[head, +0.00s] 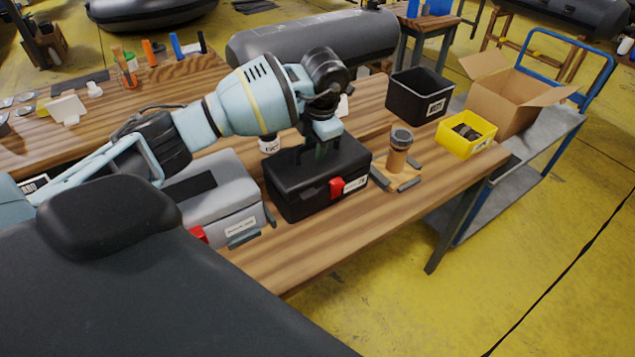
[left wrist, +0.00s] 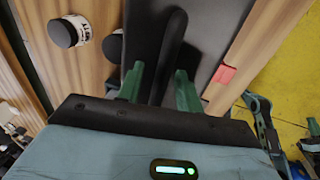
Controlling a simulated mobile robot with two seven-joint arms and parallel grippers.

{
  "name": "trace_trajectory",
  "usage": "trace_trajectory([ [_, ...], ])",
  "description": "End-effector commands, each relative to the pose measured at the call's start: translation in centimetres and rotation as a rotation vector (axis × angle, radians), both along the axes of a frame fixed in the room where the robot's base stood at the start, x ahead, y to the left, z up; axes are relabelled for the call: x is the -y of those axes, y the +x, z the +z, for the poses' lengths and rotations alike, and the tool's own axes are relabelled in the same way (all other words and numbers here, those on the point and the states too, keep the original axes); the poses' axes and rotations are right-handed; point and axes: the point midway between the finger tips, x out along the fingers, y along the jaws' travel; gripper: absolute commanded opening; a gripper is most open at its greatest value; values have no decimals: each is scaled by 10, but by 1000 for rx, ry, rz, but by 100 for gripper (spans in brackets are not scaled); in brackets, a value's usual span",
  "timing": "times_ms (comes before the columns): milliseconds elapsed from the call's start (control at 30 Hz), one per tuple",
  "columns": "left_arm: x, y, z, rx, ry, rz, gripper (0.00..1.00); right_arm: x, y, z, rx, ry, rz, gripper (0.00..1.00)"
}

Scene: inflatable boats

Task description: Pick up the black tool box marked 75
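The black tool box (head: 305,192) sits on the wooden workbench, with a red latch and a white label on its front; the number is too small to read. My left gripper (head: 322,152) points down at the middle of its lid. In the left wrist view the green fingers (left wrist: 160,88) stand apart on either side of the box's dark handle (left wrist: 172,45), and I see no clear grip on it. The box's dark lid (left wrist: 215,45) fills the area around the handle.
A grey tool box (head: 222,205) stands close to the left. A brown cylinder with a dark top (head: 398,150) stands at the right. Behind are a black bin (head: 410,105) and a yellow bin (head: 455,143). A white jar (head: 269,145) is just behind the black box.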

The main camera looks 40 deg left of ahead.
Motion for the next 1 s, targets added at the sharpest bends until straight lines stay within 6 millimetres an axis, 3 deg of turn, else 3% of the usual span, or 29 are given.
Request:
trace_trajectory([
  [133,0,0,0,0,0,0,36,0,-2,-2,-6,-1,0,0],
  [400,0,0,0,0,0,0,0,0,-6,-3,-13,0,-2,0],
  [1000,0,0,1,0,0,0,0,-1,-4,-1,-8,2,-3,0],
])
